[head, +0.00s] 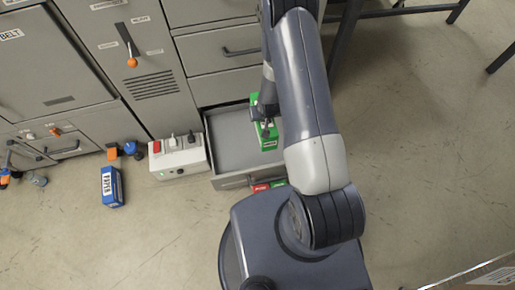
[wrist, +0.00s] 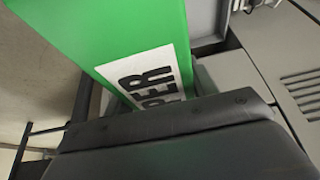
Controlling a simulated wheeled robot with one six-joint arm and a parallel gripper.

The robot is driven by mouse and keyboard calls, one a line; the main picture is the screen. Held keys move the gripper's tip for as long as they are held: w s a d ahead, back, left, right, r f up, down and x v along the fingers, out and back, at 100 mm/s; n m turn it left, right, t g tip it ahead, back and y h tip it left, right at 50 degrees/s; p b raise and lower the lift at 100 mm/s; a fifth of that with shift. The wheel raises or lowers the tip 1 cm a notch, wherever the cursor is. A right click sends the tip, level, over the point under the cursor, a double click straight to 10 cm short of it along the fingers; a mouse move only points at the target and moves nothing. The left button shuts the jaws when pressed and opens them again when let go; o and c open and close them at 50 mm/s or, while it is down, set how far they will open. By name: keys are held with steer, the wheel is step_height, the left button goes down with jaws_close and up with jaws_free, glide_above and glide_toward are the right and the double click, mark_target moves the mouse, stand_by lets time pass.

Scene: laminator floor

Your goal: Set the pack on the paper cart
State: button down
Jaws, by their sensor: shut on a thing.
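My gripper (head: 265,112) is shut on a green pack (head: 266,134), over or inside an open grey drawer; the head view does not settle which. In the wrist view the green pack (wrist: 130,35) fills the upper middle, its white label showing the letters "PER". The dark gripper (wrist: 170,115) covers the pack's lower part. A blue pack (head: 112,187) with a white "PAPER" label lies on the floor at left. I cannot identify the paper cart for sure; a pale edge with a printed label (head: 496,276) shows at the bottom right corner.
The open drawer (head: 226,160) juts from grey cabinets (head: 160,70). A white power box (head: 180,158) with plugs sits left of it. Small orange and blue items (head: 130,148) lie near the cabinet foot. Dark table legs (head: 343,40) stand at upper right. The floor at right is clear.

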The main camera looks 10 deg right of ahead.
steer(key=shift+s+f+b+x, duration=0.4)
steer(key=shift+s+b+x, duration=0.55)
steer(key=shift+b+x, duration=3.75)
steer(key=shift+s+f+b+x, duration=0.4)
steer(key=shift+s+b+x, duration=0.6)
steer(key=shift+b+x, duration=3.75)
steer(key=shift+s+f+b+x, duration=0.7)
steer(key=shift+b+x, duration=1.85)
steer(key=shift+x, duration=4.25)
steer(key=shift+s+r, duration=0.1)
steer(key=shift+s, duration=0.15)
steer(key=c, duration=0.5)
jaws_free()
steer(key=shift+s, duration=0.1)
steer(key=p+v, duration=0.4)
steer(key=v, duration=0.8)
steer(key=shift+r, duration=0.15)
